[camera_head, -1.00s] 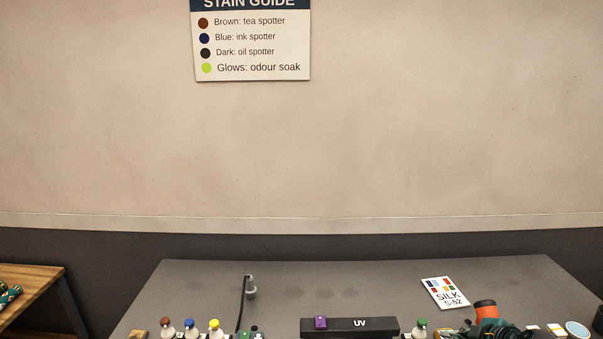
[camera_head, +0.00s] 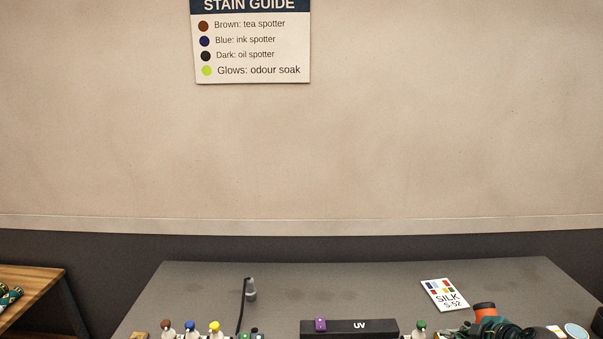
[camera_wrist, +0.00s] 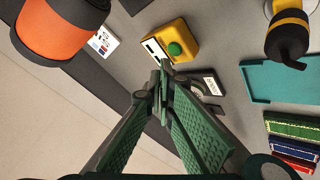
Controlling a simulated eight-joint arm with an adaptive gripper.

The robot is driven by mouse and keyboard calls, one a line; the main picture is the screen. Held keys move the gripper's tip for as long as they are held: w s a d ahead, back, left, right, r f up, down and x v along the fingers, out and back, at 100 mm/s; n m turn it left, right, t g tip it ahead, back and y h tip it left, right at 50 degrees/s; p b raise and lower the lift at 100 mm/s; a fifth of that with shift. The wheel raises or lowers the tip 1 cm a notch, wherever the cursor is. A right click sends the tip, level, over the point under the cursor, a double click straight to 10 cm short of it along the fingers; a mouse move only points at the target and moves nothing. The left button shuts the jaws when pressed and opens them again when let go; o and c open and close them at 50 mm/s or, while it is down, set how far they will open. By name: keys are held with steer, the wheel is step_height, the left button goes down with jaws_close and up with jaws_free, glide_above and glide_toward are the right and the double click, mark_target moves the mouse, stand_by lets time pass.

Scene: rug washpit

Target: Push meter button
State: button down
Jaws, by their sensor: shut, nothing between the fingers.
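A yellow box (camera_wrist: 171,42) with a round green button (camera_wrist: 174,48) on it lies near the top middle of the wrist view; it looks like the meter. A pale panel shows on its left side. My gripper (camera_wrist: 163,70) is shut and empty. In the picture its fingertips are just below the box, close to the button. I cannot tell the gap in depth or whether they touch. The head view does not clearly show the box or my fingertips.
A dark framed item (camera_wrist: 207,86) lies right of my fingertips. A teal tray (camera_wrist: 250,84), a yellow-and-black object (camera_wrist: 287,36) and coloured rug pieces (camera_wrist: 292,128) are further right. In the head view, a UV bar (camera_head: 362,327), bottles (camera_head: 214,329) and a SILK card (camera_head: 444,295) are on the table.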

step_height(320, 180, up, 6)
steer(key=p, duration=0.3)
steer(key=shift+f, duration=0.15)
